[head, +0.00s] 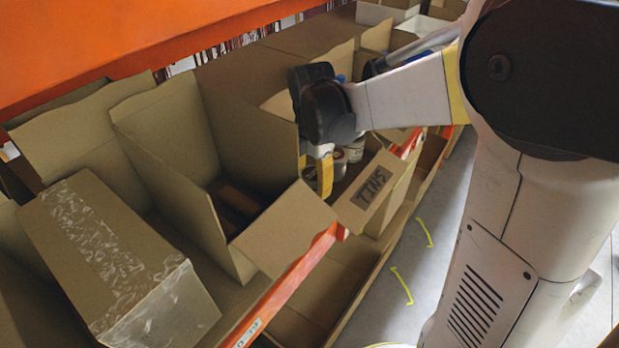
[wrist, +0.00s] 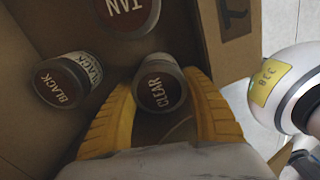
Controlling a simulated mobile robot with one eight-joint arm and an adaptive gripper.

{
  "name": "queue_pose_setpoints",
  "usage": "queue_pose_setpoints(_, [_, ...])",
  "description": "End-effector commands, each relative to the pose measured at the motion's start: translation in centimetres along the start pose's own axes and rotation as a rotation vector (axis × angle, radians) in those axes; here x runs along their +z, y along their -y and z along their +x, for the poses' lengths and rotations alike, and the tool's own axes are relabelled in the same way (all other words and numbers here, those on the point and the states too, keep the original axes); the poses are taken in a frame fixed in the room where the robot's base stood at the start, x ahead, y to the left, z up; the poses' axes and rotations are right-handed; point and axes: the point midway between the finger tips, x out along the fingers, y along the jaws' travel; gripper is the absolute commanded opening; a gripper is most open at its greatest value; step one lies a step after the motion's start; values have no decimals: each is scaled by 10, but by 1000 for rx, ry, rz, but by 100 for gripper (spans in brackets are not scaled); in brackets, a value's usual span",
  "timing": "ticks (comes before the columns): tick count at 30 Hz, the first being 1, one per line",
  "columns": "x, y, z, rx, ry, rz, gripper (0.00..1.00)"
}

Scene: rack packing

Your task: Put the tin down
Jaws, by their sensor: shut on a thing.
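The tin marked CLEAR (wrist: 160,90) has a dark red-brown lid and sits between the yellow fingers of my gripper (wrist: 158,84). My gripper is shut on it. Tins marked TAN (wrist: 127,12) and BLACK (wrist: 62,84) are beside it in the wrist view, inside a cardboard box. In the head view my gripper (head: 326,172) reaches down into the open box marked TINS (head: 369,190). Pale tins (head: 355,150) show inside, next to the fingers. I cannot tell whether the held tin touches the box floor.
An open, taller cardboard box (head: 165,160) stands left of the TINS box. A taped box (head: 110,250) is at the lower left. The shelf has an orange front beam (head: 285,288), and another orange beam (head: 110,40) runs above. Grey floor (head: 425,230) lies to the right.

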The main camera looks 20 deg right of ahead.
Motion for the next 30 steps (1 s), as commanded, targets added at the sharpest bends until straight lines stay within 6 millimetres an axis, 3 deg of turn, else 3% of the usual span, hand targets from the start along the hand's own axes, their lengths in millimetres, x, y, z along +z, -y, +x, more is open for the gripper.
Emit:
queue_pose_setpoints(7, [0,0,5,0,0,0,16])
queue_pose_setpoints(8, [0,0,4,0,0,0,61])
queue_pose_setpoints(9, [0,0,3,0,0,0,73])
queue_pose_setpoints(10, [0,0,3,0,0,0,76])
queue_pose_setpoints(20, [0,0,0,0,0,0,76])
queue_pose_setpoints(23, [0,0,-10,0,0,0,76])
queue_pose_setpoints(30, [0,1,-54,0,0,0,76])
